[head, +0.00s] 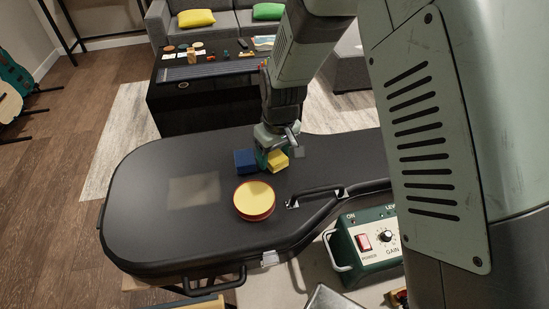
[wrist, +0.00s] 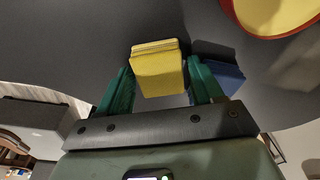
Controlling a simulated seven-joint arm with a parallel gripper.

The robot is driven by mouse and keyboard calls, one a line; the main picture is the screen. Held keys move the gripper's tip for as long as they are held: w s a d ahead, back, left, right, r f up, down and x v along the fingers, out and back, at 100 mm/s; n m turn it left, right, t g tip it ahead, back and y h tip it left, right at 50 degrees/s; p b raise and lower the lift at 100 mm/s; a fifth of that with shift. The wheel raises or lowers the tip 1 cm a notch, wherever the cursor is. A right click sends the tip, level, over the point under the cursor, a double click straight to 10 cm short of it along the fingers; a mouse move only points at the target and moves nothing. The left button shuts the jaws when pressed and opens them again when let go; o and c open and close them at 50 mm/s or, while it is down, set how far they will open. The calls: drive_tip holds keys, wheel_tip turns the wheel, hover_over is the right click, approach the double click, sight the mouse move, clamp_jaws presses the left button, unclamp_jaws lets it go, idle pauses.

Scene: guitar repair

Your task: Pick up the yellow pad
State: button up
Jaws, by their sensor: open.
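The yellow pad (head: 279,160) is a small block on the black guitar case (head: 150,220), just beside my gripper (head: 267,158) in the head view. In the wrist view the yellow pad (wrist: 158,68) lies between the two green fingers of my gripper (wrist: 160,85), with a gap visible on its right side. The fingers are open. A blue pad (head: 245,161) sits to the left of the gripper in the head view. In the wrist view the blue pad (wrist: 222,72) is just beyond the right finger and partly hidden by it.
A round red tin with a yellow top (head: 254,200) stands on the case in front of the pads. The case handle (head: 315,194) lies to the right. A green amplifier box (head: 365,240) is at the front right. The case's left part is clear.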

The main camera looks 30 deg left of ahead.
sight(275, 156)
drive_tip(key=c, duration=0.9)
wheel_tip(275, 156, up, 10)
drive_tip(key=shift+r, duration=0.1)
drive_tip(key=o, duration=0.5)
drive_tip(key=c, duration=0.3)
drive_tip(key=w+d+r+m, duration=0.3)
drive_tip(key=w+d+m, duration=0.15)
drive_tip(key=d, duration=0.55)
drive_tip(key=w+d+r+m, duration=0.3)
drive_tip(key=w+d, duration=0.2)
drive_tip(key=d, duration=0.5)
drive_tip(key=d+r+m, duration=0.1)
drive_tip(key=d+m, duration=0.1)
drive_tip(key=d, duration=0.4)
drive_tip(key=s+d+r+m, duration=0.1)
drive_tip(key=d+r+m, duration=0.1)
drive_tip(key=d, duration=0.4)
drive_tip(key=d+r+m+h, duration=0.1)
drive_tip(key=d+m, duration=0.1)
drive_tip(key=d, duration=0.4)
drive_tip(key=shift+s+d+r+t, duration=0.1)
drive_tip(key=shift+s+r+t, duration=0.1)
drive_tip(key=shift+r+t, duration=0.2)
